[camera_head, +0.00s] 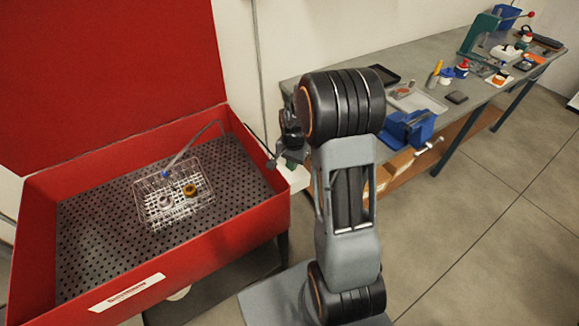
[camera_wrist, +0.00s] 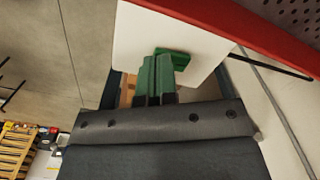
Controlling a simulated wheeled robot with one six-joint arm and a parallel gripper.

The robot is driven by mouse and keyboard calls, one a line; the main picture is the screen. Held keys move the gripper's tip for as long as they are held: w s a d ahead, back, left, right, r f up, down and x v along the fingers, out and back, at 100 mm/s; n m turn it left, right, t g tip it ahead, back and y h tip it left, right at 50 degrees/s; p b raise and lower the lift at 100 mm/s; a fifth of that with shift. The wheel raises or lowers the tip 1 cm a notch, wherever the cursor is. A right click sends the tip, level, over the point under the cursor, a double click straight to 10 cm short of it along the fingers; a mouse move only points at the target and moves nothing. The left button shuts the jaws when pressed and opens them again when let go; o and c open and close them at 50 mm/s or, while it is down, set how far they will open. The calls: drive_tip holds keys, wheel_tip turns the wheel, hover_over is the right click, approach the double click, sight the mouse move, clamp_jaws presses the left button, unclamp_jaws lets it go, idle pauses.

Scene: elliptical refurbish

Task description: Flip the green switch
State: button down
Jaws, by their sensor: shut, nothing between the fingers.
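The green switch (camera_wrist: 180,53) shows in the wrist view as a small dark green block on a white panel (camera_wrist: 140,40). It is partly hidden behind the fingertips. My gripper (camera_wrist: 158,66) is shut and empty, with its two green fingers side by side and their tips at the switch's near edge in the picture. I cannot tell whether they touch it. In the head view my gripper (camera_head: 291,160) hangs over the white panel (camera_head: 298,179), between the red washer and the workbench. The switch cannot be made out there.
The red washer (camera_head: 180,262) stands open at left, holding a wire basket (camera_head: 150,215) with small parts. A hose runs beside it. The grey workbench (camera_head: 440,62) at right bears a blue vise (camera_head: 410,128), trays and tools. The floor at lower right is clear.

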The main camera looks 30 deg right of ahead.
drive_tip(key=shift+f, duration=0.3)
drive_tip(key=shift+r, duration=0.15)
drive_tip(key=shift+r+p, duration=2.35)
drive_tip(key=shift+r, duration=1.05)
